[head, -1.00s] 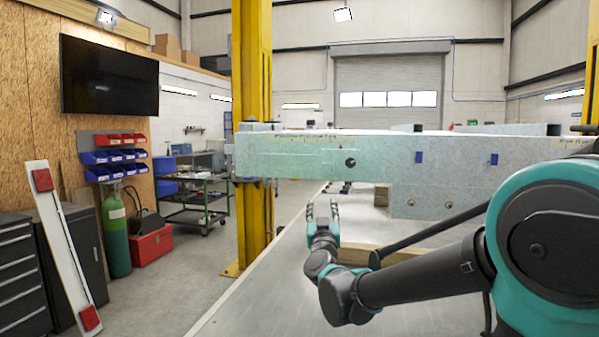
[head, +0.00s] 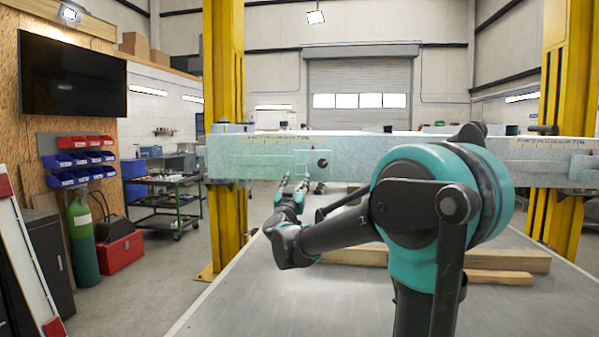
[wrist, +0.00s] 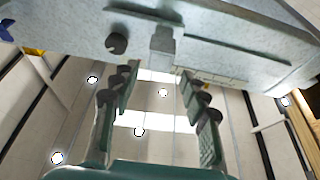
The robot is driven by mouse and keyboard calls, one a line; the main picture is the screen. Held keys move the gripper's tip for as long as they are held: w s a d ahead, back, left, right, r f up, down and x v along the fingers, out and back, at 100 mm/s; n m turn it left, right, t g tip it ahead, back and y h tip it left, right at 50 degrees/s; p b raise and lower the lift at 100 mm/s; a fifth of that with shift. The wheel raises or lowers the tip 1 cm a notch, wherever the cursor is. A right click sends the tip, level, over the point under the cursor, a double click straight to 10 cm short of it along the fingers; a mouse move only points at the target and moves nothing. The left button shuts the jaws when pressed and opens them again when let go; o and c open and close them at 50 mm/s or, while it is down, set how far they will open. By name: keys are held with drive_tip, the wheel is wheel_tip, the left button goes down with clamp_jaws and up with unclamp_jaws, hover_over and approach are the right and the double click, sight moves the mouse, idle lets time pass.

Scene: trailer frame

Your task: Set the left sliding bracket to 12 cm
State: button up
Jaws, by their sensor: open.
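The pale galvanised trailer beam (head: 270,170) runs across the head view, with a scale strip (head: 270,140) along its upper left part. A dark round knob (head: 322,163) sits on its face; a dark knob (wrist: 117,43) also shows in the wrist view. A small grey block (wrist: 162,45), possibly the left sliding bracket, projects from the beam there. I cannot read the bracket's setting. My gripper (head: 291,184) is below and left of the knob in the head view. In the wrist view my gripper (wrist: 155,82) is open and empty, its fingers reaching towards the beam.
Yellow posts stand at the left (head: 224,90) and right (head: 568,120). Wooden beams (head: 490,262) lie on the grey metal surface (head: 300,300) below. A tool cart (head: 168,195) stands behind left. My arm hides the middle of the beam.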

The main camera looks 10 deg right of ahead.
sight(300, 170)
drive_tip(key=x, duration=0.6)
drive_tip(key=shift+w+d, duration=0.1)
clamp_jaws()
